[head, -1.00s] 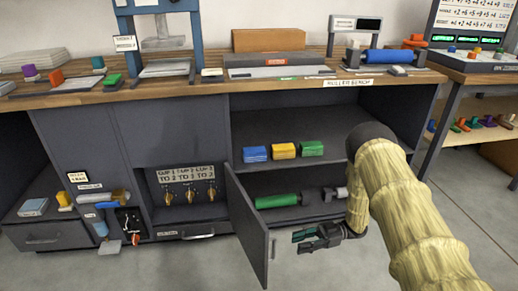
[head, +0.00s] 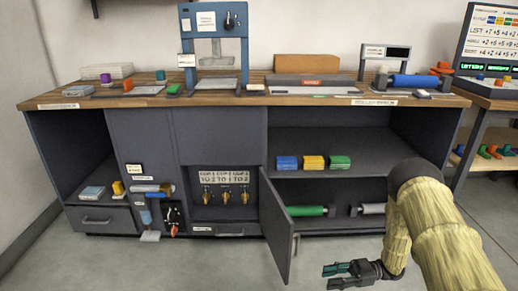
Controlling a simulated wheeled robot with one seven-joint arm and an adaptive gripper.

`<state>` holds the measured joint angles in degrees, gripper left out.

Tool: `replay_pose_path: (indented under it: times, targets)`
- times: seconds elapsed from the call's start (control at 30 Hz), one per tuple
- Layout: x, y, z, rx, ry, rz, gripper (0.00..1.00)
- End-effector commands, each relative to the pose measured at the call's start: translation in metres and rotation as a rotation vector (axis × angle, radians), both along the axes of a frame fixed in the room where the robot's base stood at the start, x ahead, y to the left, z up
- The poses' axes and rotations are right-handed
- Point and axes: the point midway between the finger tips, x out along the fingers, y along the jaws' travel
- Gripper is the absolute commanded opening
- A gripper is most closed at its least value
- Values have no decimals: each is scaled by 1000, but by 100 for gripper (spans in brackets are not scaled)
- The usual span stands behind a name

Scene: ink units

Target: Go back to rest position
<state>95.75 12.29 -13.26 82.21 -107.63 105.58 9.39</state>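My gripper (head: 342,275) is in front of the cabinet at the lower right of the head view, low over the floor. Its two fingers point left and stand apart, with nothing visible between them. My arm in its yellowish sleeve comes in from the right edge and bends down to the gripper. The open cabinet door (head: 276,226) stands to the left of the gripper, apart from it.
The workbench (head: 215,100) spans the view, with a blue press (head: 213,45) on top. Blue (head: 287,162), yellow (head: 313,162) and green (head: 339,162) blocks sit on the shelf. A green roller (head: 306,211) lies below. Grey floor (head: 200,265) in front is clear.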

Motion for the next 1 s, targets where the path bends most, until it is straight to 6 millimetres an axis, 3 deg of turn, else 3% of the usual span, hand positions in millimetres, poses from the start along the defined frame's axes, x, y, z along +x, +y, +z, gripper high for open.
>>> replay_pose_path:
  times: [0.37, 0.67, 0.87, 1.0]
  targets:
    - [6, 31, -18, -41, 23, -192, 34]
    - [7, 59, -48, -140, 104, -455, 34]
    - [-12, 69, -86, -296, 247, -715, 34]
    - [-43, 67, -112, -434, 377, -874, 34]
